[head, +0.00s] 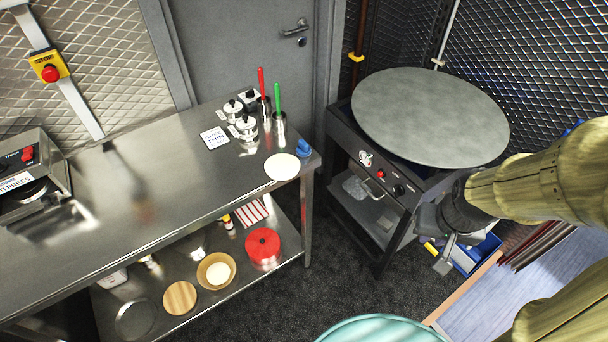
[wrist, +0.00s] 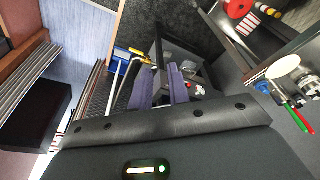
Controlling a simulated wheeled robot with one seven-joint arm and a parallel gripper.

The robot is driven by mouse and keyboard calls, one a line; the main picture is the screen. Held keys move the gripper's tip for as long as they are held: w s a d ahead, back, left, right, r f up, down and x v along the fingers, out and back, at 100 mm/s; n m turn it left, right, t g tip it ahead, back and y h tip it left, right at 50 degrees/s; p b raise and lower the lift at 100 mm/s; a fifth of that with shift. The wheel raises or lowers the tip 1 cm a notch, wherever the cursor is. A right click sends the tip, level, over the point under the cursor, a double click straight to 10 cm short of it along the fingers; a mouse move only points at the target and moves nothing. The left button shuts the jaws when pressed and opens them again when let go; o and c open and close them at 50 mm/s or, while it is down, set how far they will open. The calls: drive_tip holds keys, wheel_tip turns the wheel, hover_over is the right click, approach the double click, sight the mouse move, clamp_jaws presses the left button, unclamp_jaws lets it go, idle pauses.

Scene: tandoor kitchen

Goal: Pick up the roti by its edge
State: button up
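The roti (head: 282,167) is a pale round disc lying flat near the right corner of the steel table (head: 150,175), close to its front edge. In the wrist view a pale disc at the right, which looks like the roti (wrist: 283,67), lies off to the side of the fingers. My gripper (head: 440,256) hangs right of the table, below the griddle stand, well apart from the roti. In the wrist view the two purplish fingers of my gripper (wrist: 164,82) stand apart with nothing held between them.
A large round griddle (head: 430,115) on a dark stand is close to my arm. A blue object (head: 304,148) lies beside the roti. Steel pots (head: 245,126) and cups with red and green handles stand behind it. A lower shelf holds a red container (head: 263,245).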

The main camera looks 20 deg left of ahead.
drive_tip(key=shift+f, duration=0.1)
drive_tip(key=w+a+f+m+t+y+b, duration=0.25)
drive_tip(key=w+a+f+t+b, duration=0.25)
drive_tip(key=w+a+f+b, duration=0.75)
drive_tip(key=w+a+f+m+t+y+b, duration=0.1)
drive_tip(key=a+f+m+t+y+b, duration=0.1)
drive_tip(key=a, duration=0.6)
drive_tip(key=w+a+f+m+t+y+b, duration=0.2)
drive_tip(key=a+f+y+b, duration=0.3)
drive_tip(key=a+y, duration=0.3)
drive_tip(key=shift+f+m+y+b, duration=0.25)
drive_tip(key=shift+m+y+b, duration=0.45)
drive_tip(key=shift+m, duration=0.15)
drive_tip(key=shift+w, duration=0.1)
approach(282, 166)
drive_tip(key=shift+x, duration=1.7)
